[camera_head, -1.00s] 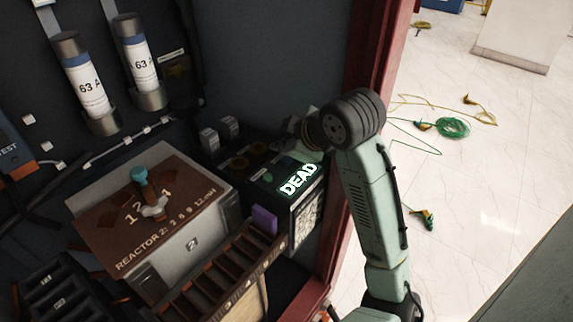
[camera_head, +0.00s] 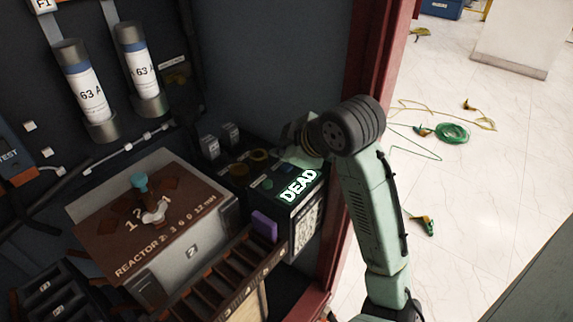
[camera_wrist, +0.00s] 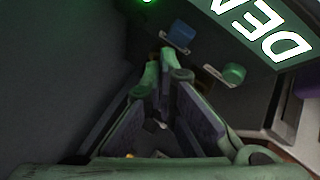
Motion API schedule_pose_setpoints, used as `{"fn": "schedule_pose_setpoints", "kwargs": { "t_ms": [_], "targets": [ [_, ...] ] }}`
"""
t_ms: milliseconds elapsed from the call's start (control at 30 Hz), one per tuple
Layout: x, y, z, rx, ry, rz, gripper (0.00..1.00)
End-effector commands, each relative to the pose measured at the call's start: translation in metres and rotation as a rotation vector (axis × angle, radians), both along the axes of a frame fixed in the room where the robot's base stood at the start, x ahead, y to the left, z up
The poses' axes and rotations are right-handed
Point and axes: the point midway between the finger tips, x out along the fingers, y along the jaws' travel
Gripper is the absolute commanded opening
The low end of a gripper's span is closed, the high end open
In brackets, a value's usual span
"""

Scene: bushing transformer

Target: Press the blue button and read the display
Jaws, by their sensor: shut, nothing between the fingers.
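The display (camera_head: 299,186) is lit and reads "DEAD" in large white letters on the front right of a dark control box. It also shows, cut off, at the top right of the wrist view (camera_wrist: 262,28). The blue button (camera_wrist: 181,34) sits on the box's dark top, just beyond my fingertips. A small label lies beside it. My gripper (camera_wrist: 160,66) is shut and empty, its fingertips close to the blue button but apparently apart from it. In the head view my gripper is largely hidden behind my wrist.
A green button (camera_wrist: 234,73) sits right of my fingertips in the wrist view. A brown-topped reactor box (camera_head: 150,215) stands left of the control box, with a purple block (camera_head: 264,225) in front. A red post (camera_head: 372,60) rises behind my arm. Cables (camera_head: 452,133) lie on the floor.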

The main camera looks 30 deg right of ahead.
Motion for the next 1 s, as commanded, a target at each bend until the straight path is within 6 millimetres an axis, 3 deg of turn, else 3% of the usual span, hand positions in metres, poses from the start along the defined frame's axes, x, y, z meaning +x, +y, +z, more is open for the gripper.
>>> {"fn": "schedule_pose_setpoints", "kwargs": {
  "t_ms": [1000],
  "targets": [
    [0.0001,0.0001,-0.0094,0.000,0.000,0.000,0.00]
  ]
}}
